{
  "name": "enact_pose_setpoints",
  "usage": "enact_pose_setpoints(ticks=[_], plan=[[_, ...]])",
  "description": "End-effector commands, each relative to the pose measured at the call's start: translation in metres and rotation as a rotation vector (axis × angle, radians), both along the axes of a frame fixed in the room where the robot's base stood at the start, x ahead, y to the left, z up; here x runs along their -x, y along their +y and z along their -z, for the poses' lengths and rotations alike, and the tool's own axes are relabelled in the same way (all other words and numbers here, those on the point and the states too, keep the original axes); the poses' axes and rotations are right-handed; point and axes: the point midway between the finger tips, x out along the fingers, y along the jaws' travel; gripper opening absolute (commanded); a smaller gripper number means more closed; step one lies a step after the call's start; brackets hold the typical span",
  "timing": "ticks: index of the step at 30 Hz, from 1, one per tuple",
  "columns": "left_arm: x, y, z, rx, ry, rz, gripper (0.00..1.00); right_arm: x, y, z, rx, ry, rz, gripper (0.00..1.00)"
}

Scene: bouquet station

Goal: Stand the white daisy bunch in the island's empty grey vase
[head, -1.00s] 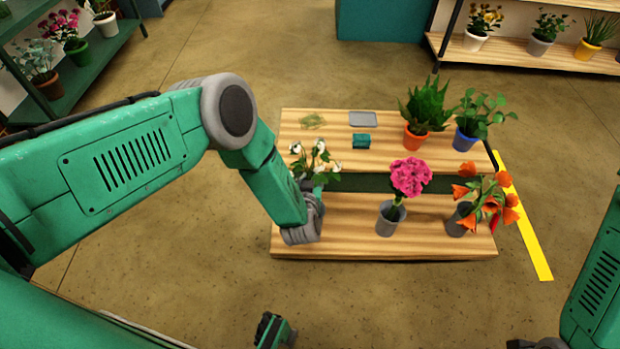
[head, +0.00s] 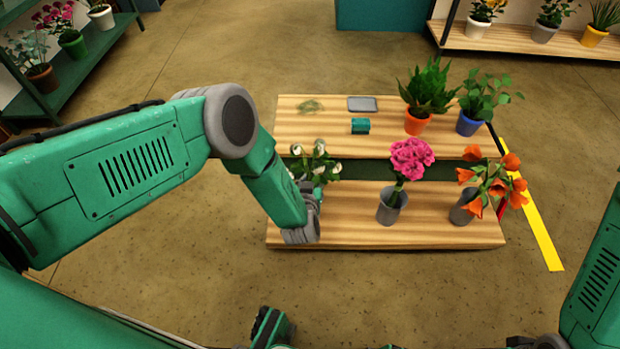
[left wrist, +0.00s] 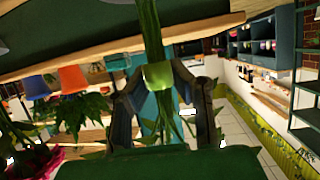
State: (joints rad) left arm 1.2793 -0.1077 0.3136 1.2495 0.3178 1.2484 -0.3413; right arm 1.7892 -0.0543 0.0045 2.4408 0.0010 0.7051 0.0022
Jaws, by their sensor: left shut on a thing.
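The white daisy bunch (head: 318,163) is upright at the left of the wooden stand, in front of its upper shelf in the head view. My left gripper (head: 314,193) is shut on its stems. In the left wrist view the green stem wrap (left wrist: 158,76) sits between the fingers of my left gripper (left wrist: 165,92). No empty grey vase shows; my left wrist covers part of the lower shelf, and I cannot tell what is below the stems. My right gripper is not visible.
A grey vase with pink flowers (head: 391,207) and one with orange flowers (head: 463,208) stand on the lower shelf (head: 350,232). The upper shelf holds a teal block (head: 360,126), a grey tray (head: 362,104) and two potted plants. A yellow strip (head: 540,236) marks the floor at right.

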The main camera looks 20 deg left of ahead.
Motion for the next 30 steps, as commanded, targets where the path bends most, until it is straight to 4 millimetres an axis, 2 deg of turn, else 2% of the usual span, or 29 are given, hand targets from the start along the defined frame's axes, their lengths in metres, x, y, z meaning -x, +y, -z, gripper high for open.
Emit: enact_pose_setpoints(ticks=[30], plan=[[-0.0008,0.0009,0.0086,-0.001,-0.002,-0.001,0.0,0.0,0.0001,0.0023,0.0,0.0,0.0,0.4]])
